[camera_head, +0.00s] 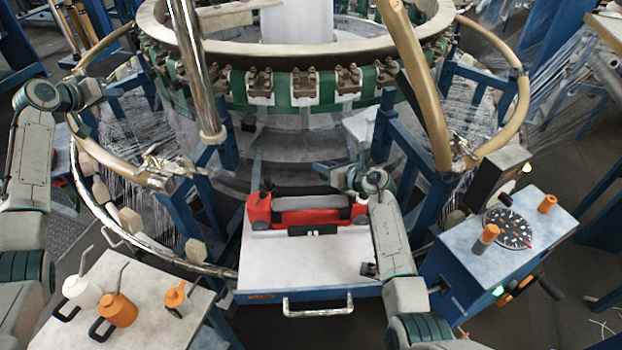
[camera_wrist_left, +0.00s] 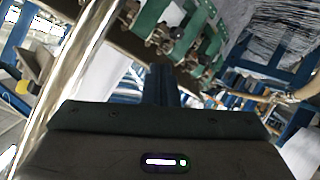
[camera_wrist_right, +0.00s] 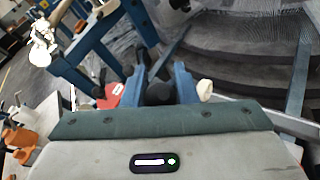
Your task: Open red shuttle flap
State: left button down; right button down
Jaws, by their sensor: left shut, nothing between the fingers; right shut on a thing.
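The red shuttle (camera_head: 285,218) lies on the white tabletop (camera_head: 265,265) in front of the loom, with a long grey panel (camera_head: 300,202) along its upper side and a dark strip behind that. I cannot tell how far its flap is open. My right gripper (camera_head: 345,178) is at the shuttle's right end. In the right wrist view its blue fingers (camera_wrist_right: 162,85) close around a dark rounded part (camera_wrist_right: 159,93); red of the shuttle (camera_wrist_right: 112,96) shows to the left. My left gripper (camera_head: 103,89) is shut and empty, far left of the shuttle; its fingers (camera_wrist_left: 164,84) also show in the left wrist view.
A side table (camera_head: 130,325) with orange and white cans stands at the lower left. A blue control box (camera_head: 490,250) with a dial and orange knobs is at the right. The loom ring (camera_head: 280,50) and its posts rise behind the shuttle. The front tabletop is clear.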

jog(key=shift+a+r, duration=0.1)
jog(key=shift+r, duration=0.1)
pick_arm(q)
jog(key=w+d+n+h, duration=0.3)
jog(key=d+n, duration=0.1)
jog(key=d, duration=0.5)
jog(key=shift+s+d+f+n+g+h, duration=1.6)
jog(key=shift+d+f, duration=2.7)
jog(key=shift+d, duration=2.7)
jog(key=shift+s+d+f+n+g+h, duration=0.85)
jog(key=shift+d+f+n+g, duration=1.45)
jog(key=shift+d+f, duration=3.4)
jog(key=shift+s+d+f+n+g+h, duration=1.25)
jog(key=shift+d+f+n, duration=1.35)
jog(key=shift+d, duration=5.75)
jog(key=shift+s+f+m+g+y, duration=0.2)
jog(key=shift+m+g+y, duration=0.1)
jog(key=shift+g, duration=0.05)
